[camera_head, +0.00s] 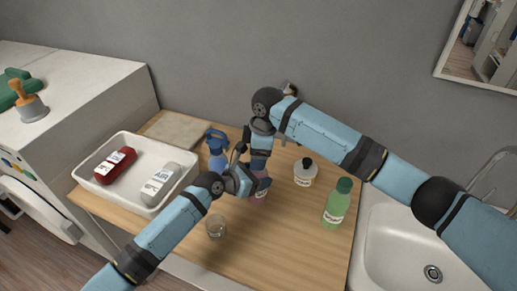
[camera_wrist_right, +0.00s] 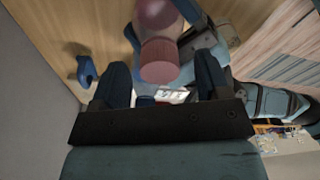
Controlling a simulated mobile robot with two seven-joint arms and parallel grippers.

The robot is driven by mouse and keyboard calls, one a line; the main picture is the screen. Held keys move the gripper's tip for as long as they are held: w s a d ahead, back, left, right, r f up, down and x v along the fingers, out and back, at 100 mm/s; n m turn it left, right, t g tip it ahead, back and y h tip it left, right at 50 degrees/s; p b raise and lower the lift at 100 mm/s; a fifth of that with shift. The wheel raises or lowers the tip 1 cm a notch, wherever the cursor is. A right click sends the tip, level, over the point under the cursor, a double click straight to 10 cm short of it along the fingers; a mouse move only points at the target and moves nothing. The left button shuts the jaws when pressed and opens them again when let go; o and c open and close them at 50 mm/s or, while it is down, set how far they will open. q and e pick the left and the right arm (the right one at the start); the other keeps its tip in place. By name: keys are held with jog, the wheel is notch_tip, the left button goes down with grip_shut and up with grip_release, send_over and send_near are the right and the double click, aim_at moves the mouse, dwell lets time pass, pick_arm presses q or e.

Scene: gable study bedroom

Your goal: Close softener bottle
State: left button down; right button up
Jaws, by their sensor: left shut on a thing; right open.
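I cannot tell whether the cap is fully seated. My left gripper (camera_head: 250,183) is shut on the bottle from the left; it also shows beside the bottle in the right wrist view (camera_wrist_right: 200,48). My right gripper (camera_head: 260,164) is open above the bottle. In its wrist view the cap lies between and just beyond the open fingers (camera_wrist_right: 160,78).
A blue spray bottle (camera_head: 217,150) stands close on the left. A white tray (camera_head: 113,193) holds two bottles. A sink (camera_head: 400,235) lies right.

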jog(key=shift+c, duration=0.2)
jog(key=c, duration=1.1)
jog(key=shift+m+t, duration=0.3)
jog(key=shift+m, duration=1.4)
jog(key=o, duration=1)
jog(key=shift+o, duration=0.2)
jog(key=shift+r, duration=0.1)
